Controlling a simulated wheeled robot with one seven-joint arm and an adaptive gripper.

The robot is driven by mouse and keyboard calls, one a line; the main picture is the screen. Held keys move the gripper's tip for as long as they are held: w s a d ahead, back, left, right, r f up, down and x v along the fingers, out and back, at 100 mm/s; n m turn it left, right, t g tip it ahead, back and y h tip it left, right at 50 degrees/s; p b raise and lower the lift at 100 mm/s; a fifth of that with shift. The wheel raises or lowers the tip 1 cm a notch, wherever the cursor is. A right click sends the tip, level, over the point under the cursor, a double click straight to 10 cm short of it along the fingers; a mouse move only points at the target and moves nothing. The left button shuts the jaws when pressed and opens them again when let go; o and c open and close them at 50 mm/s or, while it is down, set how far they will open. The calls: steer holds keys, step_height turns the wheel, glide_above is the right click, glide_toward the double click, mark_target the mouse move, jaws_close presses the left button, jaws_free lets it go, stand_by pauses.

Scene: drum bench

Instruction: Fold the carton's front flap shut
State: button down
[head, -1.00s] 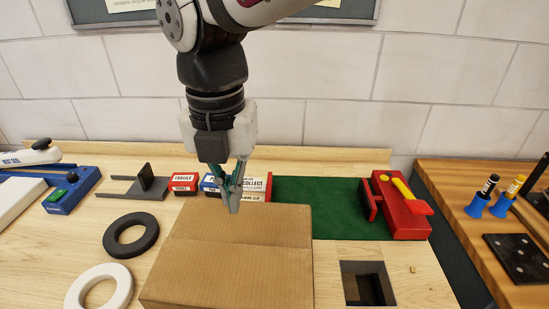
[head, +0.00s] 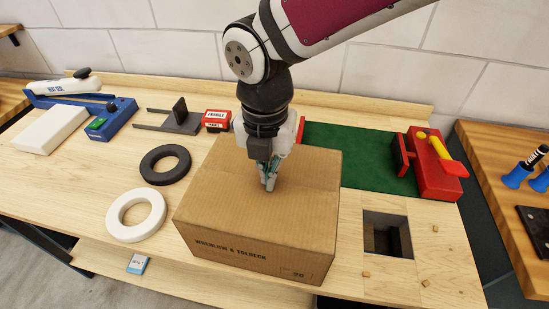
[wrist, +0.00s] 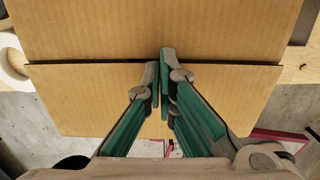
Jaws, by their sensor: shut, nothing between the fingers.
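The brown cardboard carton (head: 240,215) sits on the bench with printed lettering on its front face. Its top looks closed, with two panels lying about level. In the wrist view, a dark seam runs between the back flap (wrist: 160,28) and the front flap (wrist: 95,95). My gripper (head: 268,187) points down at the middle of the carton's top, fingers together and empty. In the wrist view, my gripper's fingertips (wrist: 164,58) are over the seam by the front flap's edge. Whether they touch the cardboard I cannot tell. They hide a small part of the seam.
A black ring (head: 165,152) and a white ring (head: 117,214) lie left of the carton. A green mat (head: 350,148) and a red fixture with a yellow handle (head: 440,180) are at the right. A square opening (head: 372,237) is in the bench right of the carton.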

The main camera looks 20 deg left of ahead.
steer(key=shift+w+f+b, duration=0.1)
steer(key=shift+f+b, duration=0.2)
steer(key=shift+f, duration=0.35)
steer(key=shift+d+f, duration=0.1)
steer(key=shift+f, duration=0.3)
steer(key=shift+r, duration=0.25)
